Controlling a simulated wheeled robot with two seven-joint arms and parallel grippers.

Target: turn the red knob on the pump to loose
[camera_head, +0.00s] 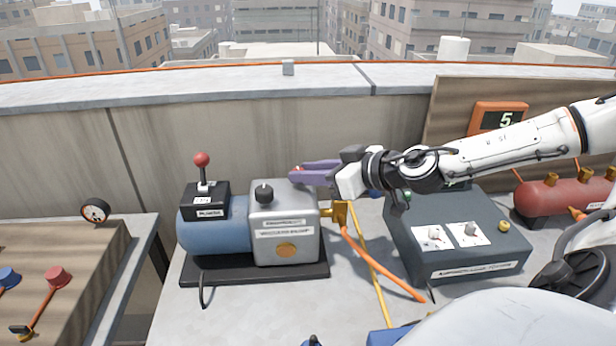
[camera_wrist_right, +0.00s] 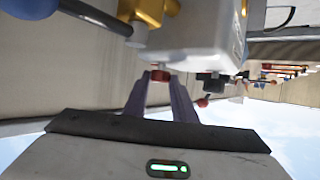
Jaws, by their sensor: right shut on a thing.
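The pump (camera_head: 285,222) stands on a dark base plate, with a grey housing at right and a blue motor (camera_head: 214,232) at left. My right gripper (camera_head: 296,172) reaches in from the right with purple fingers over the housing's back right top corner. It is shut on the red knob, which shows between the fingertips in the right wrist view (camera_wrist_right: 160,75). In the head view the fingers mostly hide the knob; its turn position cannot be read. My left gripper is not in view.
A red-ball lever (camera_head: 202,160) rises from the motor's black box, and a black cap (camera_head: 263,193) tops the housing. Orange and yellow hoses (camera_head: 375,262) run right of the pump. A dark switch box (camera_head: 460,238) stands further right, and a parapet (camera_head: 270,140) closes the back.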

